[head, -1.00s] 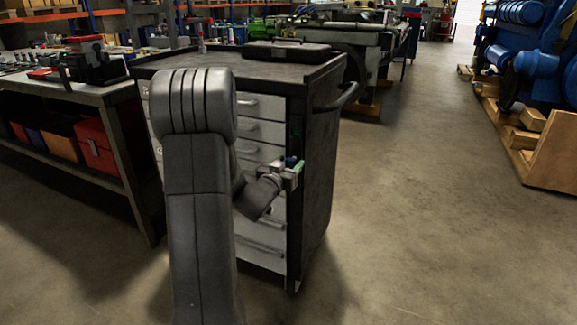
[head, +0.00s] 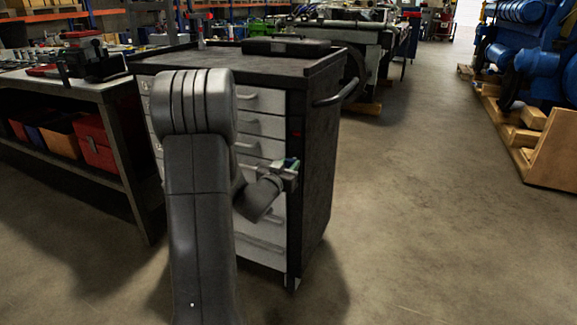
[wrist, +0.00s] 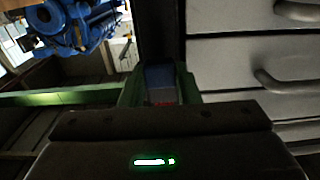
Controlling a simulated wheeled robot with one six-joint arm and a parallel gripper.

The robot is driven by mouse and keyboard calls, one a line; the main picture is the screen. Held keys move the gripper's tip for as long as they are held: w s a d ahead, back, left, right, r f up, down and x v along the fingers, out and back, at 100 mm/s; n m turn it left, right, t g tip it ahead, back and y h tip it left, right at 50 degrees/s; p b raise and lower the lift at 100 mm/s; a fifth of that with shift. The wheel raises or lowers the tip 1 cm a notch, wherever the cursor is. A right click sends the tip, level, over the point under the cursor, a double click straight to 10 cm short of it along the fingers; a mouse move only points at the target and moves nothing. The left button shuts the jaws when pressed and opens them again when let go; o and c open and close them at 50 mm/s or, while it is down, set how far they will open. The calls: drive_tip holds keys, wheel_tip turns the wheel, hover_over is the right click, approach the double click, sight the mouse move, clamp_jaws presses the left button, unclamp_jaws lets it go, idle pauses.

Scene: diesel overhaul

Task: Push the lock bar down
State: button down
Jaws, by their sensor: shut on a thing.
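The grey-drawered tool cabinet (head: 262,128) stands in front of me with its dark right front post facing my arm. My gripper (head: 289,164) is at that post, about halfway up. In the wrist view my gripper's green fingers (wrist: 160,88) are shut on a blue-grey piece (wrist: 159,76), which I take to be the lock bar's grip, with a little red at its near end. A teal-blue bit shows at the jaws in the head view. The rest of the lock bar is hidden or too dark to make out. A small red mark (head: 297,134) shows on the post above my gripper.
A black case (head: 286,47) lies on the cabinet top. A side handle (head: 336,92) sticks out to the right. A workbench (head: 118,86) with red boxes below stands left. Open floor lies to the right, before blue engines on a wooden pallet (head: 553,150).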

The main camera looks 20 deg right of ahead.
drive_tip(key=shift+f, duration=0.3)
drive_tip(key=c, duration=1.1)
unclamp_jaws()
drive_tip(key=shift+r, duration=0.1)
drive_tip(key=shift+s+a, duration=0.1)
drive_tip(key=shift+a, duration=0.05)
drive_tip(key=p+v, duration=0.2)
drive_tip(key=v, duration=1.1)
drive_tip(key=shift+s+a, duration=0.15)
drive_tip(key=shift+s, duration=0.05)
drive_tip(key=shift+w, duration=0.1)
